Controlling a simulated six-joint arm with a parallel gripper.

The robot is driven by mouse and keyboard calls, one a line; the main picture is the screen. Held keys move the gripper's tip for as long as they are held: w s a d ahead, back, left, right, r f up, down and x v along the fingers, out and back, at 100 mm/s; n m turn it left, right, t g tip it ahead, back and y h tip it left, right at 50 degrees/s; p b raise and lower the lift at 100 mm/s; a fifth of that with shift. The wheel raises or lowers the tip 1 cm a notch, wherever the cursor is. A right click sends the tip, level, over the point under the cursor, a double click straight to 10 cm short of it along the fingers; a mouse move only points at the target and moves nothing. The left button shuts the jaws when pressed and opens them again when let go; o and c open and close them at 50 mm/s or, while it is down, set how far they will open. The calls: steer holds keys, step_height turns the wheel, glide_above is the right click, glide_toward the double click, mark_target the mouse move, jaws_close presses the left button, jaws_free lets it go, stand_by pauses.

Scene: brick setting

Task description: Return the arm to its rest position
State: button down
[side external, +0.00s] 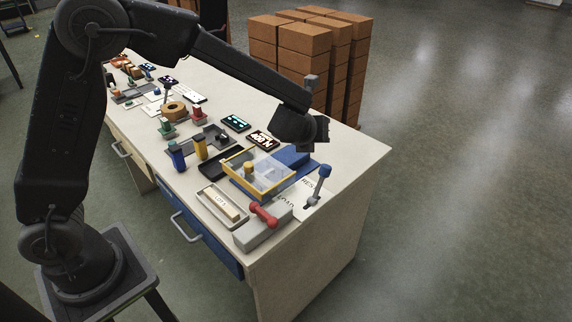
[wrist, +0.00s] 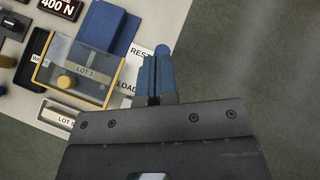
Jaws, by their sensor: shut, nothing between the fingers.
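My gripper (side external: 318,136) hangs above the right end of the workbench (side external: 345,160), over the area of the blue plate and the blue-knobbed lever. In the wrist view its two fingers (wrist: 156,76) are together with nothing held between them. The lever's blue knob (side external: 325,170) stands apart below the gripper in the side view. In the wrist view the knob (wrist: 162,49) shows just past the fingertips, and the rest of the lever is hidden. My arm is stretched out across the bench.
A grey block with a red handle (side external: 264,214) is at the front edge. Brick stacks (side external: 302,58) stand behind the bench. Floor at right is clear.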

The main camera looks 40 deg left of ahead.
steer(key=s+a+r+n+g, duration=0.25)
steer(key=s+r+n, duration=0.25)
steer(key=s+n, duration=0.3)
steer(key=s+a+r+n+g, duration=0.1)
steer(key=s+a+r+n, duration=0.35)
steer(key=s+n, duration=0.4)
steer(key=s+d+r+n+g+h, duration=0.1)
steer(key=s+d+n+h, duration=0.2)
steer(key=s+n, duration=0.9)
steer(key=s, duration=0.3)
steer(key=shift+s+d+r, duration=0.15)
steer(key=shift+s+d, duration=0.1)
steer(key=shift+d, duration=0.15)
steer(key=c, duration=1.8)
jaws_free()
steer(key=shift+n, duration=0.25)
